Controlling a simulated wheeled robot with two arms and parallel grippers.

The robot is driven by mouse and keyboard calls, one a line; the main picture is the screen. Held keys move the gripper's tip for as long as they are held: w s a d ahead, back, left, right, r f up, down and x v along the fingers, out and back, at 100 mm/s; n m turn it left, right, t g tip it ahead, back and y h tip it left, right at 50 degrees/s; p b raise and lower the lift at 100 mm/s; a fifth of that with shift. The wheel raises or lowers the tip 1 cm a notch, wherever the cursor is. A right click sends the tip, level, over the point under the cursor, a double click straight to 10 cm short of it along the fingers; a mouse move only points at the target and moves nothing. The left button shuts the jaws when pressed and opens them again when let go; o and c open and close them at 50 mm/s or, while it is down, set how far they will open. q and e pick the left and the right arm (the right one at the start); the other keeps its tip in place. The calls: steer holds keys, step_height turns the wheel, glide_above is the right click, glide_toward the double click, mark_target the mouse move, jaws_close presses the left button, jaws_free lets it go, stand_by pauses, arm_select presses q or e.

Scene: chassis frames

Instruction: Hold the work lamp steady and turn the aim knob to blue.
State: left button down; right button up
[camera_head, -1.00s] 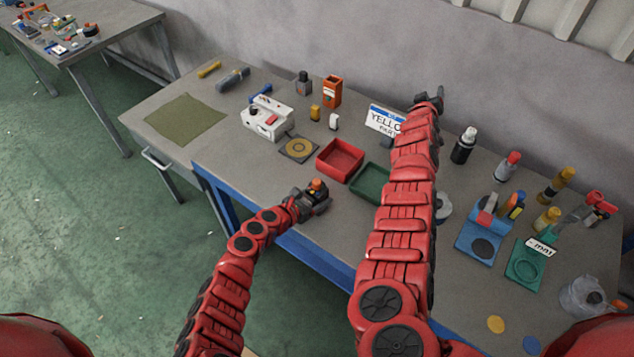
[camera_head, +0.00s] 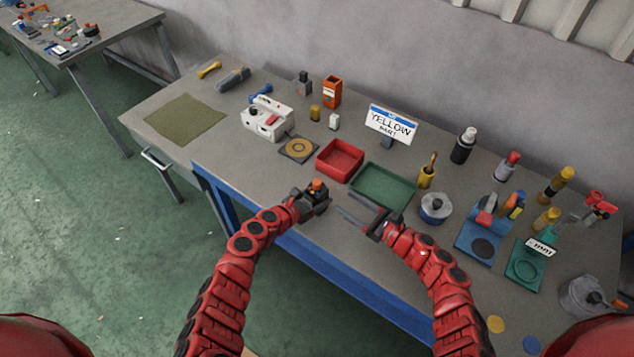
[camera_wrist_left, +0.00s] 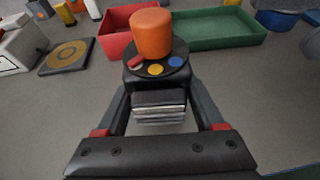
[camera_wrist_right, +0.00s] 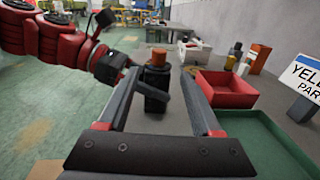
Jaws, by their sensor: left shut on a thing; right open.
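The work lamp (camera_head: 317,187) is a small dark body with an orange aim knob (camera_wrist_left: 152,33) on a dark disc (camera_wrist_left: 158,70). The disc carries a yellow dot (camera_wrist_left: 156,69) and a blue dot (camera_wrist_left: 175,61); a red mark (camera_wrist_left: 135,61) lies left of them, by the knob's base. My left gripper (camera_head: 316,198) is shut on the lamp body below the disc and holds it upright near the table's front edge. My right gripper (camera_head: 352,212) is open and empty, just right of the lamp. In the right wrist view the orange knob (camera_wrist_right: 158,57) shows between its fingers, farther ahead.
A red tray (camera_head: 340,176) and a green tray (camera_head: 382,203) lie behind the grippers. A sign (camera_head: 391,124) reading "YELLOW PART" stands at the back. A grey round pot (camera_head: 435,218) and a blue stand (camera_head: 470,257) are to the right. The table's front edge is close.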

mark_target(321, 185)
steer(key=x, duration=1)
steer(key=shift+w+r, duration=0.1)
steer(key=shift+x, duration=0.85)
jaws_close()
